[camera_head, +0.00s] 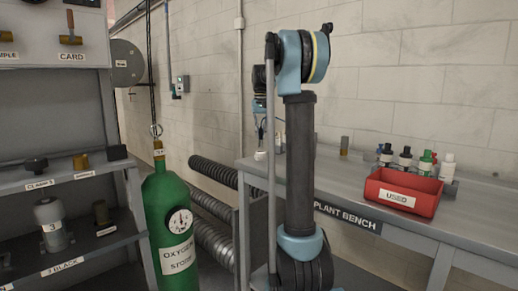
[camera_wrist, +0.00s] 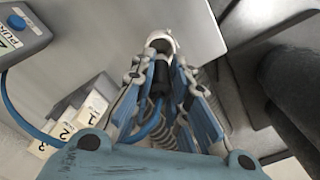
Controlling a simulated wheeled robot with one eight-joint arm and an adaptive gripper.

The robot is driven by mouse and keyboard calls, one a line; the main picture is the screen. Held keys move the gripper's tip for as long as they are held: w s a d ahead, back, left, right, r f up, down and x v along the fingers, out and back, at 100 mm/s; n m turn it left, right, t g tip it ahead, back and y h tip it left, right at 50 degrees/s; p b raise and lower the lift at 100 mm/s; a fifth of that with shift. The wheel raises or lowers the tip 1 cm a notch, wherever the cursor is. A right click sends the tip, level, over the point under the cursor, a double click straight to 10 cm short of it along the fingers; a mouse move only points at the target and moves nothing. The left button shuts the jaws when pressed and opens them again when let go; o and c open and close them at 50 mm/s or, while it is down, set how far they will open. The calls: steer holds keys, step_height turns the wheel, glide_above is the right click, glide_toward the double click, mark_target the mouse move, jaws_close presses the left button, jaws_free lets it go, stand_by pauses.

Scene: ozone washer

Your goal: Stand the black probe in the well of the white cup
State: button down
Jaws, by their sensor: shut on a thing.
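The black probe (camera_wrist: 163,76) shows between the fingers of my gripper (camera_wrist: 162,50) in the wrist view. My gripper is shut on it, and a blue cable runs from near it to the left. A white round rim, seemingly the white cup (camera_wrist: 170,36), shows just beyond the fingertips. The fingers hide much of it, so I cannot tell whether the probe tip is in its well. In the head view my gripper (camera_head: 262,132) is partly hidden behind my arm, low over the bench's left end, with a small white thing below it.
The bench (camera_head: 345,185) carries a red bin (camera_head: 402,192) marked USED and several bottles (camera_head: 405,157). A grey-blue box (camera_wrist: 22,30) and numbered blocks (camera_wrist: 72,117) show in the wrist view. A green oxygen cylinder (camera_head: 168,215) and a shelf unit (camera_head: 75,181) stand left.

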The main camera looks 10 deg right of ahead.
mark_target(261, 142)
steer(key=shift+f, duration=2.6)
steer(key=c, duration=1.6)
jaws_free()
steer(key=shift+f, duration=0.1)
steer(key=shift+o, duration=0.2)
step_height(261, 142, up, 12)
steer(key=shift+r, duration=0.1)
steer(key=s+f, duration=0.4)
steer(key=s, duration=0.8)
steer(key=s+f+n+t, duration=0.2)
steer(key=s+f, duration=2.8)
steer(key=s, duration=0.2)
steer(key=shift+a+f, duration=0.15)
steer(key=shift+a, duration=0.15)
